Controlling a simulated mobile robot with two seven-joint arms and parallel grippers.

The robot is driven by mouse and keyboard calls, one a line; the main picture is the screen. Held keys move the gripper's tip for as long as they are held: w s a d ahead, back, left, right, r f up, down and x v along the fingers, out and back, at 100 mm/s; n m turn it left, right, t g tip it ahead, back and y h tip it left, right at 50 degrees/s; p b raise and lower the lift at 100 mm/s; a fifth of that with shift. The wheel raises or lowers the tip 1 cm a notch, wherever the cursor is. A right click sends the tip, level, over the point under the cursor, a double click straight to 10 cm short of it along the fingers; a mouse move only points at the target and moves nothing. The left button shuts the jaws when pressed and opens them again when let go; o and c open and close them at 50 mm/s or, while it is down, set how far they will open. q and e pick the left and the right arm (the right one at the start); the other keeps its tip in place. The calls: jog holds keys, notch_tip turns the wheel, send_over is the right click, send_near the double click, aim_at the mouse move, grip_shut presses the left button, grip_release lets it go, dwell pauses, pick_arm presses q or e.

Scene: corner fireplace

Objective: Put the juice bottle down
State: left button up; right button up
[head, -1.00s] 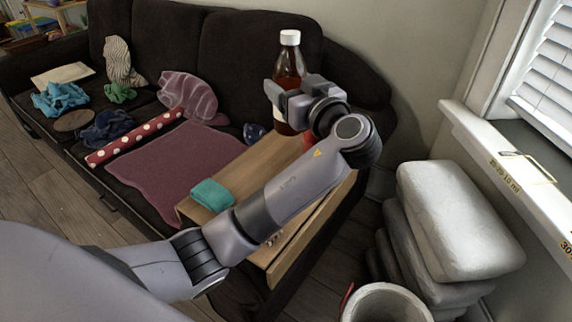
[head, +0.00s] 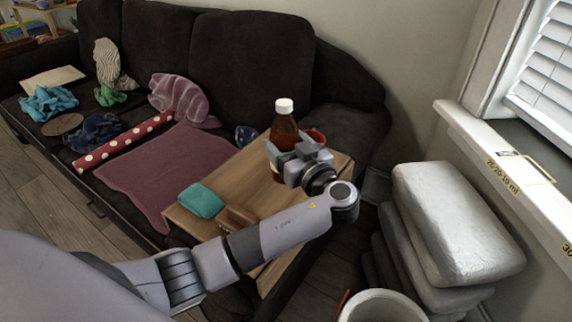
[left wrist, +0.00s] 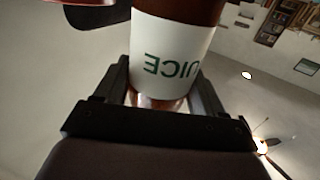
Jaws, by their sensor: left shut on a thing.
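The juice bottle (head: 284,128) is brown with a white cap and stands upright in the head view, above or on the far part of the wooden board (head: 248,178). My left gripper (head: 283,155) is shut on the bottle, low on its body. In the left wrist view the bottle's white label (left wrist: 170,58) shows between the two fingers (left wrist: 165,95). The gripper hides the bottle's base in the head view, so I cannot tell whether it touches the board. My right gripper is not in view.
A red item (head: 316,136) is close behind the bottle, to its right. A teal cloth (head: 201,200) and a brown brush-like item (head: 238,217) lie on the board's near part. The dark sofa (head: 250,60) stands behind. Grey stacked cushions (head: 450,215) are at right.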

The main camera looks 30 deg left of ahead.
pick_arm(q)
jog(key=shift+f+b, duration=0.4)
jog(key=shift+f, duration=2)
jog(key=shift+f, duration=0.2)
jog(key=o, duration=1.5)
